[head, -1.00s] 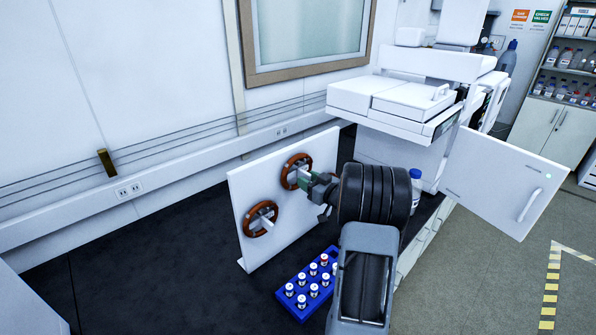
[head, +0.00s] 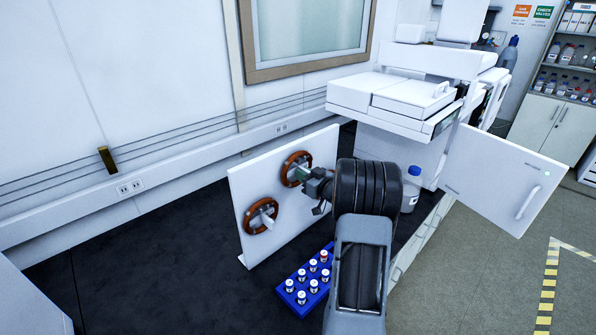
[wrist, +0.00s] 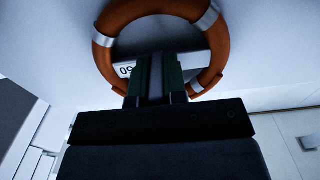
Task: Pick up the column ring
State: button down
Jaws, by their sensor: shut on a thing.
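An orange-brown column ring (head: 287,168) with silver clamps is at the upper right of a white upright panel (head: 285,225). It also fills the top of the wrist view (wrist: 105,55), with a white label behind it. A second similar ring (head: 250,223) hangs around a peg lower left on the panel. My gripper (head: 303,174) is at the right side of the upper ring. In the wrist view, my gripper's fingers (wrist: 158,75) are shut on the ring's near part and hide it. Whether the ring touches the panel or its peg is hidden.
A blue rack of vials (head: 305,285) stands below the panel's right end. A blue-capped bottle (head: 411,190) stands right of my arm. A white instrument (head: 400,100) stands behind, with an open door (head: 500,180) at right. The dark bench (head: 150,260) is clear at left.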

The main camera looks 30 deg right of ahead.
jog(key=shift+r, duration=0.1)
jog(key=shift+s+d+r, duration=0.15)
jog(key=shift+s+r, duration=0.25)
jog(key=shift+s, duration=0.05)
jog(key=s+d+r, duration=0.2)
jog(key=s+r, duration=0.6)
jog(key=s, duration=0.5)
jog(key=shift+r, duration=0.4)
jog(key=shift+d, duration=0.15)
jog(key=shift+s+d+p, duration=0.15)
jog(key=shift+s, duration=0.8)
jog(key=shift+s+d+p, duration=0.15)
jog(key=shift+s+d, duration=0.05)
jog(key=shift+s, duration=0.8)
jog(key=shift+s+d+p, duration=0.15)
jog(key=shift+s, duration=0.8)
jog(key=s+d+p, duration=0.2)
jog(key=s+d, duration=0.1)
jog(key=s, duration=1.3)
jog(key=shift+s, duration=0.4)
